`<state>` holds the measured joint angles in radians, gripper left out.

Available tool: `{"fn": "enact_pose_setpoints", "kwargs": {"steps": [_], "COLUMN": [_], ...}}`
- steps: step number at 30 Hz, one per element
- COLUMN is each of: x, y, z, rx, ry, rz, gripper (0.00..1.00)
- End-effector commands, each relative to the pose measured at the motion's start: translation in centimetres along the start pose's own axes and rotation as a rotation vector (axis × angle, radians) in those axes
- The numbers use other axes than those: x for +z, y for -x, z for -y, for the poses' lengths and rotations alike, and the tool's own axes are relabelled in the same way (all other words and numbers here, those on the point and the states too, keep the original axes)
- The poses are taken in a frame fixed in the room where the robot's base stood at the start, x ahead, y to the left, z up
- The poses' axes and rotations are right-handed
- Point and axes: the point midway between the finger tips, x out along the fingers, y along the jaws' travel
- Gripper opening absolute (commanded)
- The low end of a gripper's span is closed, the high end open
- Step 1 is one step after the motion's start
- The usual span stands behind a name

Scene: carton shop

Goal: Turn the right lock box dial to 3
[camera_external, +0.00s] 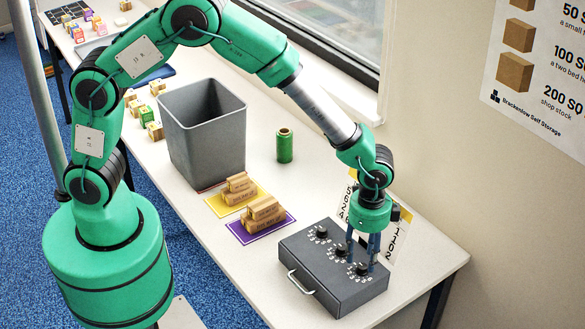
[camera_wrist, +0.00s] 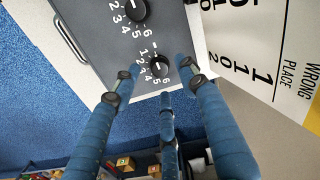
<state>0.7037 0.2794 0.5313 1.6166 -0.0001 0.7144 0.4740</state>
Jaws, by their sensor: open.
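The dark grey lock box (camera_external: 333,288) lies near the table's front right, with a handle on its front and a row of three black dials on top. The right dial (camera_external: 361,269) also shows in the wrist view (camera_wrist: 159,67), ringed by white numbers. Its pointer setting is too small to read surely. My gripper (camera_external: 361,254) points down over this dial, its blue fingers open on either side of it. In the wrist view the fingertips (camera_wrist: 157,74) straddle the dial with gaps visible; I cannot tell whether any finger touches it.
The middle dial (camera_external: 341,252) and left dial (camera_external: 321,232) sit close by. Printed cards (camera_external: 397,238) stand behind the box. Wooden blocks lie on a purple mat (camera_external: 240,231) and a yellow mat (camera_external: 218,207). A grey bin (camera_external: 205,135) and green spool (camera_external: 285,146) are farther back.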

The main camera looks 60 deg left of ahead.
Motion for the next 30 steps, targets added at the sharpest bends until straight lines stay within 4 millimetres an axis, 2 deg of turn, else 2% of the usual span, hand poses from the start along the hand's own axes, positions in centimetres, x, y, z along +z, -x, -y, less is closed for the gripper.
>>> {"fn": "enact_pose_setpoints", "kwargs": {"steps": [3, 9, 20, 22, 27, 30], "x": [0.0, 0.0, 0.0, 0.0, 0.0, 0.0], "y": [-1.6, -3.0, -3.3, -3.3, -3.3, -3.3], "z": [0.0, 0.0, 0.0, 0.0, 0.0, 0.0], "rx": [0.001, 0.000, 0.000, 0.000, 0.000, 0.000], "ry": [0.000, 0.000, 0.000, 0.000, 0.000, 0.000], "rz": [0.001, 0.000, 0.000, 0.000, 0.000, 0.000], "gripper": [0.43, 0.43, 0.43, 0.35, 0.01, 0.00]}}
